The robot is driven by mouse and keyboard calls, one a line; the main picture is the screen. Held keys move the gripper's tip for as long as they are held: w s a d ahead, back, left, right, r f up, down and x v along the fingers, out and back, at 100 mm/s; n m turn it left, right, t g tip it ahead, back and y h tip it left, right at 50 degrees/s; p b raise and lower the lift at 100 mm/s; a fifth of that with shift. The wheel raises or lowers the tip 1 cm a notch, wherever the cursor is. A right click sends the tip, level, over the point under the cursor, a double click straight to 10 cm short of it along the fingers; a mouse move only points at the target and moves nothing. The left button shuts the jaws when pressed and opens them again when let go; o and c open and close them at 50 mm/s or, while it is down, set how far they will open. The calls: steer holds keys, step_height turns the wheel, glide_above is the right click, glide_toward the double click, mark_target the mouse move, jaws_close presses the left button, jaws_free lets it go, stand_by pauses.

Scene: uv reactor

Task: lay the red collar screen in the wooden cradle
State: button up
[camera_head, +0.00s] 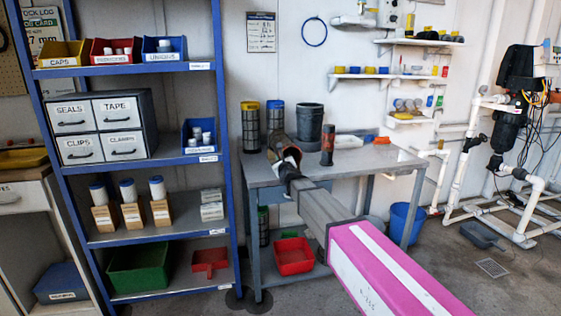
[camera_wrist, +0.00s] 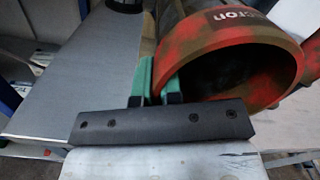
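The red collar screen shows in the wrist view as a large, worn red ring (camera_wrist: 235,18) with an open mouth and part of a label. A mesh body is partly seen behind it. In the head view the red collar screen (camera_head: 284,147) is tilted over the left part of the bench, mouth towards me. My gripper (camera_wrist: 157,80) has its green pads close together at the left wall of the collar and appears shut on it. In the head view my gripper (camera_head: 290,172) is at the near side of the screen. I cannot make out the wooden cradle.
The grey bench (camera_head: 345,165) carries a yellow-topped screen (camera_head: 250,130), a blue-topped screen (camera_head: 275,117), a dark bucket (camera_head: 309,124) and an upright dark-and-orange cylinder (camera_head: 327,146). A blue shelf rack (camera_head: 155,70) stands close on the left. The bench's right side has clear room.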

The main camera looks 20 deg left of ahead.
steer(key=shift+o, duration=0.9)
steer(key=v, duration=1.1)
steer(key=shift+w, duration=0.1)
steer(key=s+d+f+n+g+h, duration=0.2)
steer(key=d+f+n+g+h, duration=0.15)
steer(key=d+f+n, duration=0.65)
steer(key=s+d+f+n+g+h, duration=0.15)
steer(key=d+f+n+g, duration=0.25)
steer(key=d+f, duration=0.75)
steer(key=s+d+f+n+g+h, duration=0.1)
steer(key=s+d+f+n+g, duration=0.1)
steer(key=s+d, duration=0.3)
steer(key=s+d+f+n+g+h, duration=0.1)
steer(key=s+d+n, duration=0.4)
steer(key=d, duration=0.7)
steer(key=s+d+f+n+g+h, duration=0.2)
steer(key=s+d+f+n+g, duration=0.1)
steer(key=s+d, duration=0.4)
steer(key=d+n+g, duration=0.1)
steer(key=d+g, duration=0.1)
steer(key=shift+s+d+f, duration=0.2)
steer(key=shift+d+f, duration=0.05)
steer(key=shift+f, duration=0.05)
